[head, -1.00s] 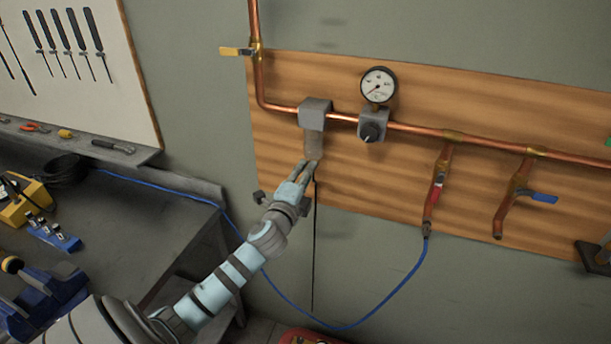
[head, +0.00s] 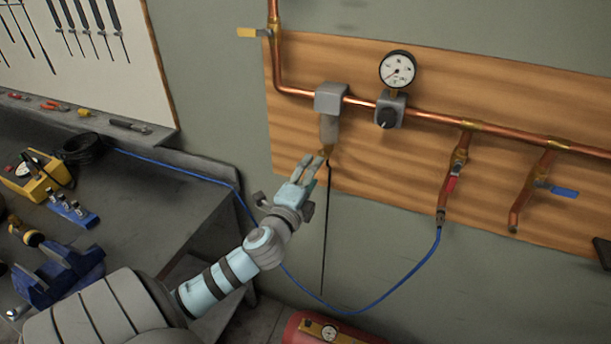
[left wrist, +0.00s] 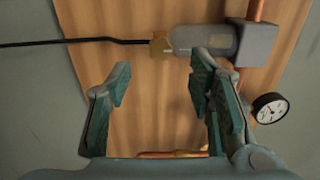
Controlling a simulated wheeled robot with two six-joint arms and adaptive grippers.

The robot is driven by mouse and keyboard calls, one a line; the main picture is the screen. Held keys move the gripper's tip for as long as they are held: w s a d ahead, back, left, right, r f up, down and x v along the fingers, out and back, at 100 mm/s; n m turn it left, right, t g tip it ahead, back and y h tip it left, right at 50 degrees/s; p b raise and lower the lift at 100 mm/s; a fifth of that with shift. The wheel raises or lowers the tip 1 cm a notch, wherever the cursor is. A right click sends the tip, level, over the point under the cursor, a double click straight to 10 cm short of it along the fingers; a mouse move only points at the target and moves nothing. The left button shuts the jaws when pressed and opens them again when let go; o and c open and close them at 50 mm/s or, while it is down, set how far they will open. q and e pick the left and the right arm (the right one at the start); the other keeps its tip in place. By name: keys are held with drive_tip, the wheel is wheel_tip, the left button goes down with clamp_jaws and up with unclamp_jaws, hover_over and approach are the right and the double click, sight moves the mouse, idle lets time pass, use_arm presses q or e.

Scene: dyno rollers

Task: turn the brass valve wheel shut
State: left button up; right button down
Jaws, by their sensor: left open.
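The brass valve piece (head: 331,152) is at the lower end of a grey cylinder that hangs from the copper pipe. In the head view it is small and partly hidden behind my fingertips, and its wheel shape is not clear. In the left wrist view the brass piece (left wrist: 161,47) lies beyond the gap between my fingers, with a black line running from it to the left. My left gripper (head: 313,163) is open and empty, just below and left of the brass piece; its spread fingers (left wrist: 160,84) also show in the left wrist view. My right gripper is not in view.
The grey cylinder (head: 329,128) and its block hang on the wooden board (head: 390,165). A gauge (head: 397,69) and black knob (head: 386,118) are to the right. A blue hose (head: 388,298) loops below. A workbench (head: 165,205) stands left; a red tank (head: 300,325) is below.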

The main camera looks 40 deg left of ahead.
use_arm(q)
drive_tip(key=v, duration=0.5)
drive_tip(key=shift+s+d, duration=0.1)
drive_tip(key=shift+s, duration=0.15)
